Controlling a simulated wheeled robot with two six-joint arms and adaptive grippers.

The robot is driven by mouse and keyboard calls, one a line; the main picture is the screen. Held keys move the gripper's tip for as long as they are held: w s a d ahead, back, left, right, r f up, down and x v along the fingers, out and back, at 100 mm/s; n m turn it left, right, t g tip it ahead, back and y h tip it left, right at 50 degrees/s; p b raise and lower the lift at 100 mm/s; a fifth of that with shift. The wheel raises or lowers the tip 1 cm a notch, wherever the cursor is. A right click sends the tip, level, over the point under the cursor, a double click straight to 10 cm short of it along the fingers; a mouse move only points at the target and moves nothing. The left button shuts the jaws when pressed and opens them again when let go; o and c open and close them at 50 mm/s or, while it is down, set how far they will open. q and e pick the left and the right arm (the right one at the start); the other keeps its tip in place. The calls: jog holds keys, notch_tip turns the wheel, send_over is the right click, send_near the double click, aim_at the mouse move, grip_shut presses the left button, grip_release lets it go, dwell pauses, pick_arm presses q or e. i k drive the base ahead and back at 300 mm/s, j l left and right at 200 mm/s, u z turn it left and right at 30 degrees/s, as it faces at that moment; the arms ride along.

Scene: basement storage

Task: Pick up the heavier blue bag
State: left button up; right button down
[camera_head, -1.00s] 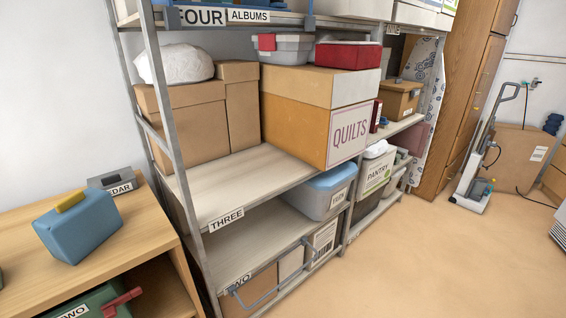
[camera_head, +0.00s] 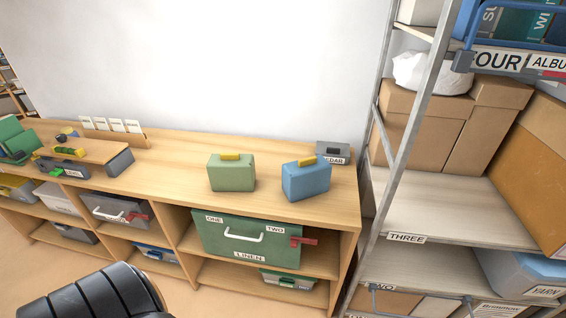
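A blue bag (camera_head: 306,182) with a yellow handle stands upright on the wooden bench top (camera_head: 185,172), near its right end. A green bag (camera_head: 231,175) of like shape, also with a yellow handle, stands just left of it, with a small gap between them. Only one blue bag shows on the bench, and its weight cannot be seen. A black ridged part, likely of my own arm, shows at the bottom left. Neither of my grippers can be made out in the view.
A grey box labelled CEDAR (camera_head: 333,152) sits behind the blue bag. A green LINEN drawer (camera_head: 248,240) is below the bench top. A metal shelf unit (camera_head: 412,110) with cardboard boxes stands close on the right. The bench top left of the green bag is fairly clear.

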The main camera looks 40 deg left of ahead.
aim_at(310, 177)
jog(key=u, duration=0.95)
jog(key=i+j+u, duration=0.15)
jog(key=i, duration=0.2)
